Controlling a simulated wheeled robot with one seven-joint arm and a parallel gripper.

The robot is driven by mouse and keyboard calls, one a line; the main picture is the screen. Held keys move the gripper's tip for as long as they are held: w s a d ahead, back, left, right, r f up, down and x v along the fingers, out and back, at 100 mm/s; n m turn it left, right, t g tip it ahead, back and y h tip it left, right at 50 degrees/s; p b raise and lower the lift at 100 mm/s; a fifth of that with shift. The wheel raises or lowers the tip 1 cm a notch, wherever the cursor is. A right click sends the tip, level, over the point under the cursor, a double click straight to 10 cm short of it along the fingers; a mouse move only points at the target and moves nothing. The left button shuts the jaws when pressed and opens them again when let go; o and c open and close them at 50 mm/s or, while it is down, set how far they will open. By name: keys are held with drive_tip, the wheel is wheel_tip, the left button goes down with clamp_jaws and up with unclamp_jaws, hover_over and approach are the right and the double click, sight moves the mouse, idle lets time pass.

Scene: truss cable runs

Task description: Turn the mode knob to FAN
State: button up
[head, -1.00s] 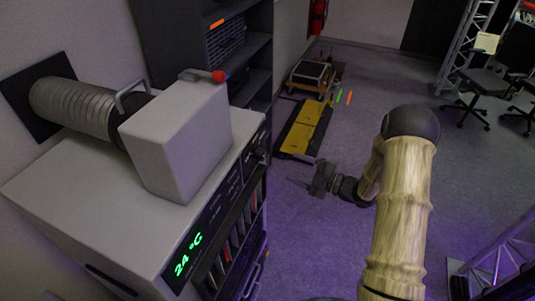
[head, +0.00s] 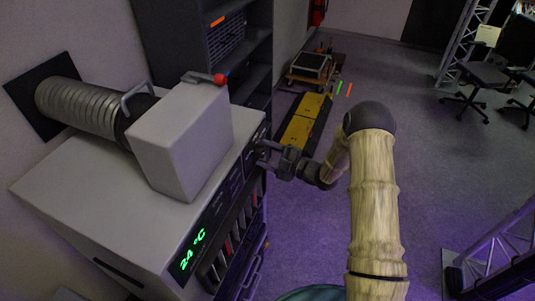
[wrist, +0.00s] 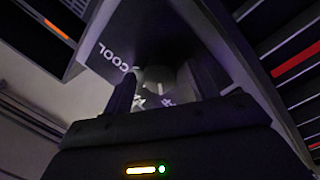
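The mode knob (wrist: 158,76) shows in the wrist view as a dim, blurred grey shape on the dark panel (wrist: 215,45). A white COOL label (wrist: 113,56) is printed to its upper left. Other white markings below it are partly hidden by my gripper, and I cannot read FAN or the pointer's position. My gripper (wrist: 156,88) has its two fingers apart, one on each side of the knob; contact is not visible. In the head view my gripper (head: 268,154) is at the far end of the grey unit's front panel, and it hides the knob there.
The grey unit (head: 80,195) carries a box with a red-tipped lever (head: 218,79) and a ribbed duct (head: 80,105). Its green display (head: 193,250) reads 24 °C. A dark shelf (head: 245,65) stands behind. Open floor lies to the right.

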drive_tip(key=c, duration=0.9)
drive_tip(key=shift+o, duration=0.2)
drive_tip(key=shift+f+m+b, duration=0.1)
drive_tip(key=shift+m+b, duration=0.25)
drive_tip(key=shift+m, duration=0.05)
drive_tip(key=m+b, duration=0.1)
drive_tip(key=m, duration=0.3)
drive_tip(key=m+g+b, duration=0.1)
drive_tip(key=m, duration=0.3)
drive_tip(key=shift+h, duration=0.3)
drive_tip(key=shift+m, duration=0.3)
drive_tip(key=o, duration=1)
drive_tip(key=shift+s, duration=0.1)
